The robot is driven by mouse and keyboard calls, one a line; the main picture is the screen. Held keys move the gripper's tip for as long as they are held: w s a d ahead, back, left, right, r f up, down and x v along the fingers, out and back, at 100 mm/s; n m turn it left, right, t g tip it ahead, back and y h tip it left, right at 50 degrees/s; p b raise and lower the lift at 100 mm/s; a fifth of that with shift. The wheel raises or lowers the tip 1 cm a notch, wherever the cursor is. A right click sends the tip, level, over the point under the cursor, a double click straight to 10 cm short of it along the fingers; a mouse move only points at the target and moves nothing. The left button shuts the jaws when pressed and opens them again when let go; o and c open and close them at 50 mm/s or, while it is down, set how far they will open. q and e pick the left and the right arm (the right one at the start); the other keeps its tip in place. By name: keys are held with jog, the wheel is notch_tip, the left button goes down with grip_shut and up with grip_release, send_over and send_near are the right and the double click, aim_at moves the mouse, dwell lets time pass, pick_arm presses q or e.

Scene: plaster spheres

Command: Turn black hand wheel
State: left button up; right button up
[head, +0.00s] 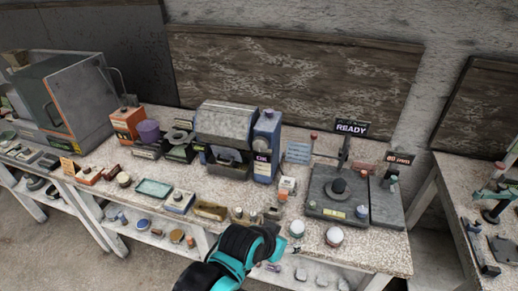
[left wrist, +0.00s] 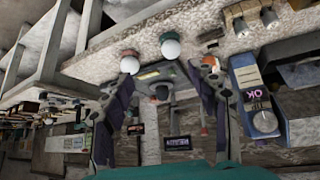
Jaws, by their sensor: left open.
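A black rounded part (head: 338,186), which looks like the hand wheel, sits on a grey flat-based machine (head: 325,203) at the right of the bench in the head view. A dark round part (left wrist: 162,92) shows between my fingers in the left wrist view; I cannot tell its full shape. My left gripper (left wrist: 160,84) is open, its two fingers wide apart with nothing clasped. In the head view my teal and black left arm reaches in at the bottom centre, in front of the bench; its fingertips are hard to make out. My right gripper is in neither view.
Two white spheres (head: 297,228) (head: 334,236) stand at the bench's front edge. A READY sign (head: 351,128) and post rise behind the machine. A blue machine (head: 267,145) stands to its left. Several small trays and blocks line the front of the bench.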

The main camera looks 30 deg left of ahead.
pick_arm(q)
jog(key=w+r+t+h, duration=0.2)
jog(key=w, duration=0.6)
jog(key=n+t+y, duration=0.4)
jog(key=t+y, duration=0.3)
jog(key=t, duration=0.1)
send_near(259, 147)
jog(key=w, duration=0.1)
jog(key=b+x, duration=0.1)
jog(key=x, duration=0.6)
jog(key=shift+w+a+r, duration=0.1)
jog(key=shift+w+a, duration=0.05)
jog(key=shift+w, duration=0.2)
jog(key=c, duration=0.9)
